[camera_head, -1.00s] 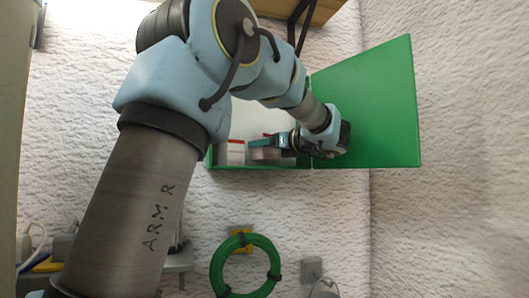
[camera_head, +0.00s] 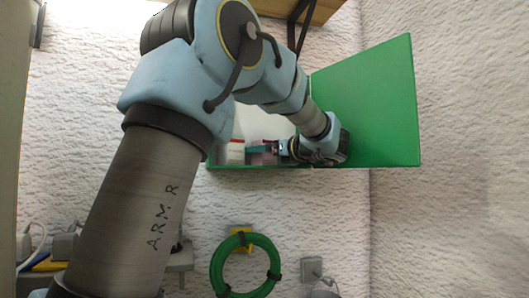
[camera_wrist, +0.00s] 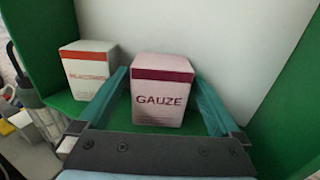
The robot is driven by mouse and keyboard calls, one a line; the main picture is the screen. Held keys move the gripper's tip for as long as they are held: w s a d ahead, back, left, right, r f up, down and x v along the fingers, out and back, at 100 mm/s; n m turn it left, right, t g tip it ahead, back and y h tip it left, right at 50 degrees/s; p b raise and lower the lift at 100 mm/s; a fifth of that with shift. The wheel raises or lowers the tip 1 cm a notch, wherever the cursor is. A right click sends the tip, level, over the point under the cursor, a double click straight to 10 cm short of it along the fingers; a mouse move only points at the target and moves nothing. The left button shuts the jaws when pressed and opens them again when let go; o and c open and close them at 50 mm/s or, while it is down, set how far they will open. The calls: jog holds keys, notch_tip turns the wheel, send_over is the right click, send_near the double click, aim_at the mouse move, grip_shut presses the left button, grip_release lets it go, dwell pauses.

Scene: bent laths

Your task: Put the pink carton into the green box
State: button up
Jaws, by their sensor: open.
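The pink carton, marked GAUZE (camera_wrist: 162,98), stands upright on the green floor inside the open green box (camera_wrist: 82,107). In the head view the pink carton (camera_head: 256,159) is partly hidden by my gripper, and the green box shows by its lower front edge (camera_head: 235,167). My gripper (camera_wrist: 159,78) is open, with one teal finger on each side of the carton. Narrow gaps seem to show between the fingers and its sides. In the head view my gripper (camera_head: 258,150) reaches into the box from the right.
A white carton with a red-orange band (camera_wrist: 88,68) stands left of the pink one in the box; it also shows in the head view (camera_head: 235,152). The box's green door (camera_head: 375,105) stands open at the right. A green hose coil (camera_head: 246,240) hangs below.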

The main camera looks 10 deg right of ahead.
jog(key=shift+r, duration=0.1)
jog(key=b+v, duration=0.1)
jog(key=v, duration=1.1)
